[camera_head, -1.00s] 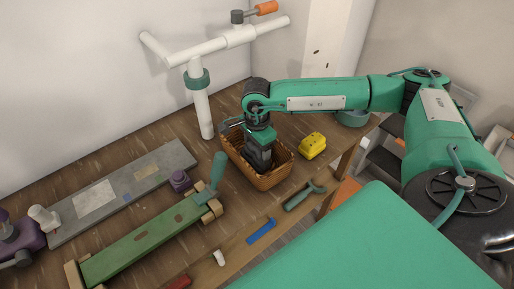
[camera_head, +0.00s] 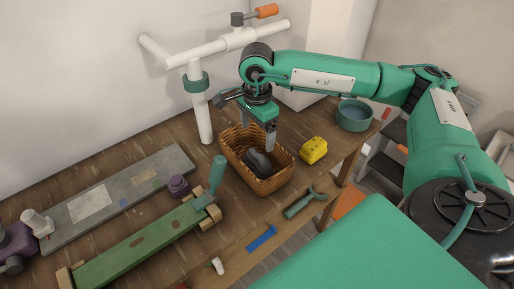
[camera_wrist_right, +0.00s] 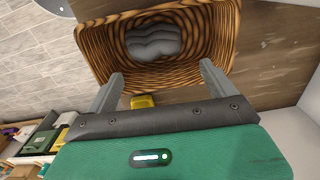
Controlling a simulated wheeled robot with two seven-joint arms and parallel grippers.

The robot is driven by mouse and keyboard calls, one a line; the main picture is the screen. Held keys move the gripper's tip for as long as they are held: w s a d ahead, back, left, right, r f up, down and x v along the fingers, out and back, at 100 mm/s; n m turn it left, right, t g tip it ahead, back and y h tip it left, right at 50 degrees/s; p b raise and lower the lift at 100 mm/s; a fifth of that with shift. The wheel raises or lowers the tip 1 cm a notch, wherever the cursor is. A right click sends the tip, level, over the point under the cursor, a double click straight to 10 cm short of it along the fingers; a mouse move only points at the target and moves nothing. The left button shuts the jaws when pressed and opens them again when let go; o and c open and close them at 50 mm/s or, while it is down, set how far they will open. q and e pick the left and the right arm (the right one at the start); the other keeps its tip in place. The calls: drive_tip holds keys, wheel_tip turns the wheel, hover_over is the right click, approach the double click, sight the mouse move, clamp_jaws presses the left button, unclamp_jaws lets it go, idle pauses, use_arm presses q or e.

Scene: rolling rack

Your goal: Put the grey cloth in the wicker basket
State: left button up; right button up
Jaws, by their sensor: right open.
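The grey cloth (camera_head: 257,163) lies bunched inside the wicker basket (camera_head: 236,172) on the wooden bench. In the right wrist view the cloth (camera_wrist_right: 152,42) rests on the basket's bottom, with the basket wall (camera_wrist_right: 100,58) around it. My right gripper (camera_head: 258,138) is open and empty above the basket, apart from the cloth. In the right wrist view its two fingers (camera_wrist_right: 160,84) are spread wide, with nothing between them. My left gripper is not in view.
A yellow sponge-like block (camera_head: 313,150) and a teal bowl (camera_head: 354,115) stand right of the basket. A white pipe stand (camera_head: 201,115) rises behind it. A green board (camera_head: 150,243), a grey plank (camera_head: 120,196) and a blue strip (camera_head: 261,238) lie nearer on the bench.

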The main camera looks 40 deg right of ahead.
wheel_tip(320, 180, up, 3)
drive_tip(key=shift+r, duration=0.1)
idle(0.6)
